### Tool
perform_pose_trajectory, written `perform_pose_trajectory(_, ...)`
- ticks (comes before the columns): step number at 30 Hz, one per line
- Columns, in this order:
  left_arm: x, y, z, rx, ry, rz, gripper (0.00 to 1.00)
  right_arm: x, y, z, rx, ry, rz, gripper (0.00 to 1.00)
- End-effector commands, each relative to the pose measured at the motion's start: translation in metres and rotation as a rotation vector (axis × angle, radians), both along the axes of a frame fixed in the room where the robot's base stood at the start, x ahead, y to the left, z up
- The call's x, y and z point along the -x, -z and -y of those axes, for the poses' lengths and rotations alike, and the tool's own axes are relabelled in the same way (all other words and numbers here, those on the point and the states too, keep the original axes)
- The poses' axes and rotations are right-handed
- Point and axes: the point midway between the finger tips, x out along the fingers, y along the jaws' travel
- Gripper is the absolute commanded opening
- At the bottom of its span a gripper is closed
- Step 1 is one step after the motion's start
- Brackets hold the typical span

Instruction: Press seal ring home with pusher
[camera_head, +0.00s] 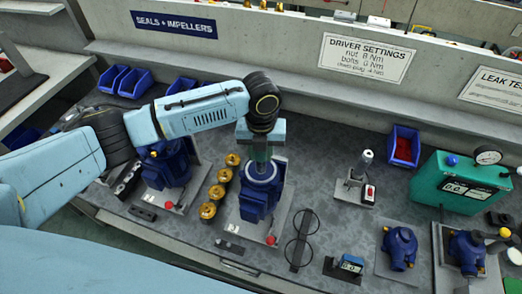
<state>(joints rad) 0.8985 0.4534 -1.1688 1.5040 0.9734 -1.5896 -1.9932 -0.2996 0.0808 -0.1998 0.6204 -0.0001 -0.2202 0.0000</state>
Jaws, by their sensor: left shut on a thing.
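My left gripper (262,153) points down over the middle blue pump housing (262,198), which stands upright on a grey plate. The gripper is shut on the pusher, of which little shows between the jaws and the housing. A pale round collar (262,172) shows at the top of the housing, right under the jaws. I cannot tell whether the pusher touches the seal ring; the ring itself is hidden. My right gripper is not in view.
Several brass impellers (208,210) stand left of the housing. A second blue pump (168,165) stands further left. To the right are a small grey stand (358,185), a red-filled blue bin (404,147) and a green gauge box (460,185).

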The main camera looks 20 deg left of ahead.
Motion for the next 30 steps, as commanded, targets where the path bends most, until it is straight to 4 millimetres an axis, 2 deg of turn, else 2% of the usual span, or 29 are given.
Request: perform_pose_trajectory(30,-0.0004,0.0004,0.0001,0.001,0.0,0.001,0.02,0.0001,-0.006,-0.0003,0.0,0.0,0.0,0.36)
